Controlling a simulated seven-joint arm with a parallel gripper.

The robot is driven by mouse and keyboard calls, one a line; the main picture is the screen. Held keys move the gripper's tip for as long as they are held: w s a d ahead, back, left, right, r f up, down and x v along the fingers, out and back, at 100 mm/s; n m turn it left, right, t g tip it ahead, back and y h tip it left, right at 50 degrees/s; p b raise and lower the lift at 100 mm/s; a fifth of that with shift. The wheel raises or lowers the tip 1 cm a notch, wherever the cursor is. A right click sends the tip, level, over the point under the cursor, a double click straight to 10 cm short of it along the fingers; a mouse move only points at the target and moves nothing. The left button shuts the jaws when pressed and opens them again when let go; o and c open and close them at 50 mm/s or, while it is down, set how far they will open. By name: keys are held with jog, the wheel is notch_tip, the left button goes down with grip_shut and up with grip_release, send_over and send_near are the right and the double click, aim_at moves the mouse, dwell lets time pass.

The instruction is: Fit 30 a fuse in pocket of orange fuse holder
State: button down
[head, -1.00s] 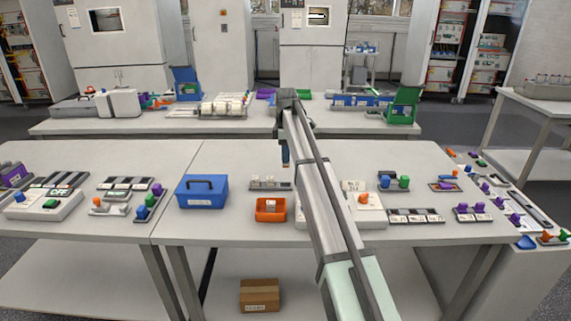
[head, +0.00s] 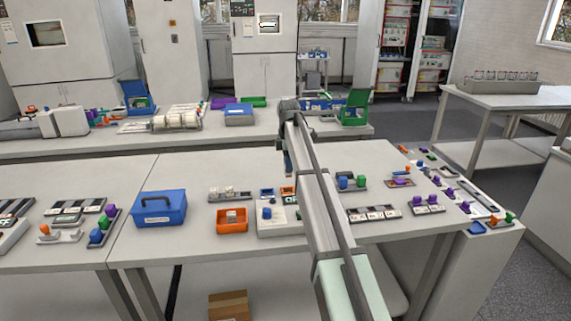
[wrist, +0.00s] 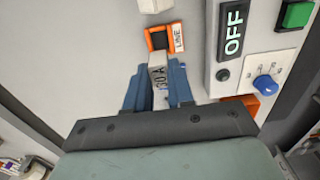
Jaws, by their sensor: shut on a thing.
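In the wrist view my gripper (wrist: 159,92) has its blue fingers shut on a white fuse (wrist: 158,73) marked "30 A". The orange fuse holder (wrist: 176,24), labelled "LINE", lies just beyond the fuse with a dark pocket. The fuse's far end is close to the holder's near edge; whether they touch I cannot tell. In the head view my gripper (head: 288,163) points down over the table behind the white device, near the orange holder (head: 288,190). The fuse is hard to make out there.
A white device (wrist: 218,80) with an "OFF" display, green button (wrist: 296,14) and blue knob (wrist: 264,84) stands right of the holder. An orange bin (head: 232,226) holds a white piece. A blue toolbox (head: 160,210) stands at left. A rack of white pieces (head: 230,194) lies behind the bin.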

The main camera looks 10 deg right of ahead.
aim_at(288, 176)
jog(key=shift+f, duration=0.15)
jog(key=shift+f, duration=3.25)
jog(key=shift+f, duration=0.2)
jog(key=c, duration=0.9)
grip_release()
jog(key=shift+r, duration=0.1)
